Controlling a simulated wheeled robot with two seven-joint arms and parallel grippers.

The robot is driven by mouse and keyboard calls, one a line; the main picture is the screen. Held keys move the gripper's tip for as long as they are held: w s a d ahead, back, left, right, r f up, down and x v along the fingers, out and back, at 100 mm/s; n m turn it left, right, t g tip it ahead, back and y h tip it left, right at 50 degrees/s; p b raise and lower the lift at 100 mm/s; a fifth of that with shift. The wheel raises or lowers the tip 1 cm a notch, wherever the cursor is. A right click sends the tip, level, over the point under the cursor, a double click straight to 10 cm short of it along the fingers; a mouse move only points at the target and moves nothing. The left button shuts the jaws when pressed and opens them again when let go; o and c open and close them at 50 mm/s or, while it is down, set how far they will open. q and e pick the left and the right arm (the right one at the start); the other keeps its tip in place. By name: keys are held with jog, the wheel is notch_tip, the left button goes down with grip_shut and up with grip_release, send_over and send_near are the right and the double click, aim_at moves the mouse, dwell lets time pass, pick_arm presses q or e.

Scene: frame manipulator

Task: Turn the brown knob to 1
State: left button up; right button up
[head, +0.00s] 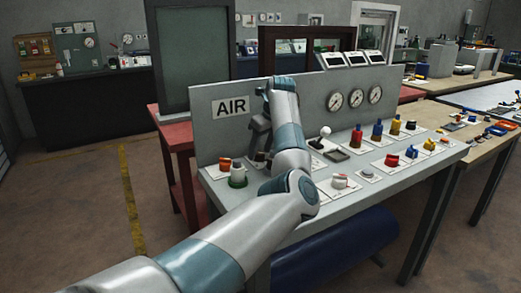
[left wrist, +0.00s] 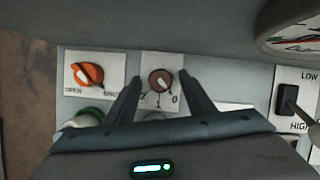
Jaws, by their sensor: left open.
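The brown knob (left wrist: 160,82) sits on a white plate marked 2, 1 and 0 in the left wrist view. Its pale pointer slants to the lower right, towards the 0 side. My left gripper (left wrist: 159,75) is open, with one dark finger on each side of the knob and a gap to it on both sides. Whether the fingertips are down at knob height I cannot tell. In the head view my left gripper (head: 259,132) is over the panel below the AIR sign, and my arm largely hides the knob's area. My right gripper is not in view.
An orange knob (left wrist: 86,74) is left of the brown one, and a green-based part (left wrist: 88,115) is nearer. A HIGH/LOW switch (left wrist: 287,103) is at the right. The upright panel (head: 318,98) with gauges stands behind; several coloured controls fill the panel's right side.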

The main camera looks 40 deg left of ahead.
pick_arm(q)
jog(key=shift+a+f, duration=0.1)
jog(key=shift+f, duration=0.2)
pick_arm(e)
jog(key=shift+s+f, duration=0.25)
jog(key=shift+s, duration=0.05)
pick_arm(q)
jog(key=c, duration=1.1)
jog(key=shift+o, duration=0.2)
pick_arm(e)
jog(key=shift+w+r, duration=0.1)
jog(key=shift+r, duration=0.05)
